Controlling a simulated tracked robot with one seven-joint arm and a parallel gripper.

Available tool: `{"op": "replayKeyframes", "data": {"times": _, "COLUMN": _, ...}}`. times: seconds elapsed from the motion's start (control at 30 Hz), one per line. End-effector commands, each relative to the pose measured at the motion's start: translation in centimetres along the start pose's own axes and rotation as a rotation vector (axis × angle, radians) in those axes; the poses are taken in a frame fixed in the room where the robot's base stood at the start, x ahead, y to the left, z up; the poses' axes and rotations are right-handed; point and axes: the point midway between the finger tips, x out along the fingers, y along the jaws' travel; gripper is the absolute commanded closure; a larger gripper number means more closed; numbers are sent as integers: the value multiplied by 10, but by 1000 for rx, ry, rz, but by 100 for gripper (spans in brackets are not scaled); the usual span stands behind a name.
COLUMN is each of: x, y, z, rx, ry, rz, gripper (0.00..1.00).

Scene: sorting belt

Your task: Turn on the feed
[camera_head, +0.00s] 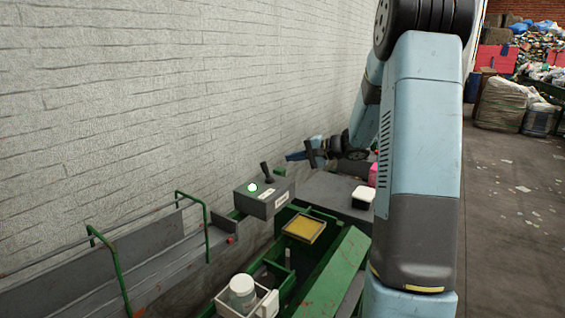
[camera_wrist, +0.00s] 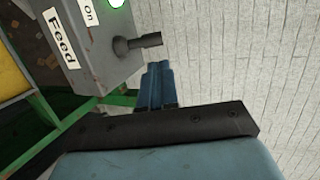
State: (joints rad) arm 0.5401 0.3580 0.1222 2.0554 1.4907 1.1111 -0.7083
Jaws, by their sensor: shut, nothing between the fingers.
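A grey control box (camera_head: 264,197) stands beside the belt near the wall. A dark lever (camera_head: 265,172) sticks up from its top, and a round green-white light (camera_head: 252,187) glows on it. In the wrist view the box (camera_wrist: 105,45) carries the labels "Feed" (camera_wrist: 62,40) and "On" (camera_wrist: 88,12), and the dark lever (camera_wrist: 138,43) juts from it. My gripper (camera_head: 290,157) is just to the right of the lever and above the box. Its blue fingers (camera_wrist: 158,72) are shut and empty, close to the lever tip; I cannot tell whether they touch it.
A yellow-topped tray (camera_head: 303,228) and a tub with a white jar (camera_head: 241,289) sit by the green frame (camera_head: 335,270). A white item (camera_head: 363,194) lies on the grey surface behind. The white brick wall (camera_head: 150,100) is close behind the box.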

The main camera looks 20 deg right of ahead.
Motion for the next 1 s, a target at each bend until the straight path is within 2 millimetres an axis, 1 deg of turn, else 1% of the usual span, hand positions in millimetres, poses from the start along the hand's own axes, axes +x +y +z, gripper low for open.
{"op": "replayKeyframes", "data": {"times": 0.03, "x": -11, "y": -1, "z": 0, "rx": -1, "ry": 3, "rz": 1, "gripper": 100}}
{"op": "replayKeyframes", "data": {"times": 0.2, "x": -39, "y": -3, "z": -1, "rx": 0, "ry": 4, "rz": 1, "gripper": 100}}
{"op": "replayKeyframes", "data": {"times": 0.4, "x": -57, "y": -4, "z": -1, "rx": 0, "ry": 4, "rz": 1, "gripper": 100}}
{"op": "replayKeyframes", "data": {"times": 0.57, "x": -61, "y": -5, "z": -1, "rx": 1, "ry": 3, "rz": 1, "gripper": 100}}
{"op": "replayKeyframes", "data": {"times": 1.0, "x": -62, "y": -5, "z": -1, "rx": 0, "ry": 4, "rz": 2, "gripper": 100}}
